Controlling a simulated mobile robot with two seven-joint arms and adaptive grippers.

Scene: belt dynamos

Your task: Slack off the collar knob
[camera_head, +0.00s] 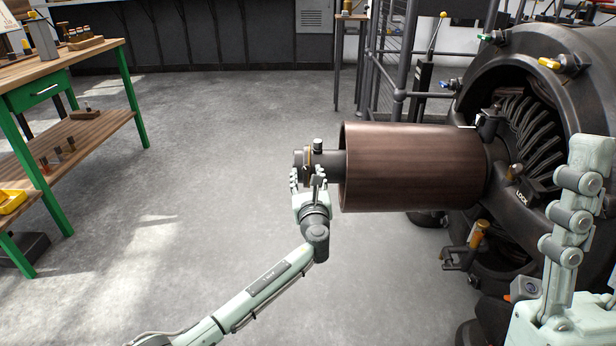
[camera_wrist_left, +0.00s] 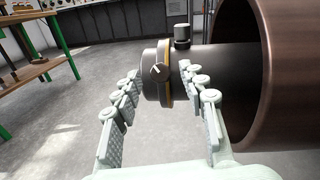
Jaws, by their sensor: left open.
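The collar (camera_head: 303,161) is a dark ring at the left end of the shaft that sticks out of a brown drum. In the left wrist view the collar (camera_wrist_left: 153,76) has a yellow band and a white mark on its end face. A small dark knob with a pale top (camera_head: 318,146) stands upright on top of the shaft end; it also shows in the left wrist view (camera_wrist_left: 182,37). My left gripper (camera_head: 307,178) is open just below the collar, its fingers to either side; contact cannot be told. My right gripper (camera_head: 580,180) is at the right edge, only partly seen.
The brown drum (camera_head: 415,168) projects left from a large dark machine (camera_head: 540,60) with several coloured handles. A green-legged workbench (camera_head: 130,95) stands at the left. A metal cage (camera_head: 400,60) is behind. The grey floor between bench and drum is clear.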

